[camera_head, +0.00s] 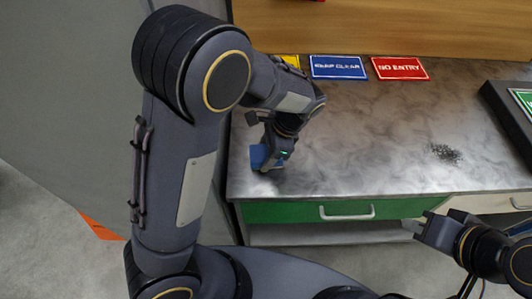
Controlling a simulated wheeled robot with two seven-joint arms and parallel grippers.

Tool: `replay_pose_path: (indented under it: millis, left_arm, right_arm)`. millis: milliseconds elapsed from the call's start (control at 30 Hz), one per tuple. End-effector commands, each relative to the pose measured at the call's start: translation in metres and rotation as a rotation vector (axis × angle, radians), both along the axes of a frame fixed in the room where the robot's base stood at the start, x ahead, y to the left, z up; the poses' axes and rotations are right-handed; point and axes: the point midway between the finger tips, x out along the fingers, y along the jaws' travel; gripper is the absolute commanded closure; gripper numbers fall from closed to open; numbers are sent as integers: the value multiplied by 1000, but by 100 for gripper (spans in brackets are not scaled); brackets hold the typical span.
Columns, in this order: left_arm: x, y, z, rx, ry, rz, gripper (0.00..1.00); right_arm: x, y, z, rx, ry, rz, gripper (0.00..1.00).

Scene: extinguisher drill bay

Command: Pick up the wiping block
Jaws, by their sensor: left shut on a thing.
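A blue block, the wiping block (257,156), is at the left end of the grey metal worktop, near its front edge. My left gripper (268,162) points down over it and is shut on it, hiding part of it. I cannot tell whether the block touches the worktop or is just above it. My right gripper (418,226) is in front of the worktop at the lower right, away from the block. Its fingers are small in the picture, and I cannot tell whether they are open.
The worktop (360,105) is mostly bare, with a dark speckled patch (446,153) at the right. A blue sign (338,67) and a red sign (401,68) lie at the back. A dark-framed panel (508,120) stands at the right edge. A green drawer (285,212) is below.

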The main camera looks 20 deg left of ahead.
Motion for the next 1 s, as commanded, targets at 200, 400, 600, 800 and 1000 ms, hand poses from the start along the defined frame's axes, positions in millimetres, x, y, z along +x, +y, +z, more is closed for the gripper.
replay_pose_path:
  millis: [200, 400, 600, 800, 1000]
  left_arm:
    - [0, -2, 31, -5, -6, -2, 71]
    - [-30, -31, 78, -5, -6, -6, 71]
    - [-65, -64, 104, -3, -3, -6, 71]
    - [-90, -87, 119, -1, -3, -3, 71]
    - [-100, -96, 126, -1, -1, 0, 71]
  right_arm:
    - [0, 0, -4, 0, 0, 0, 100]
    - [0, 0, -5, 0, 0, 0, 100]
    - [0, 0, -10, 0, 0, 0, 100]
    - [0, 0, -12, 0, 0, 0, 100]
    - [0, 0, -13, 0, 0, 0, 100]
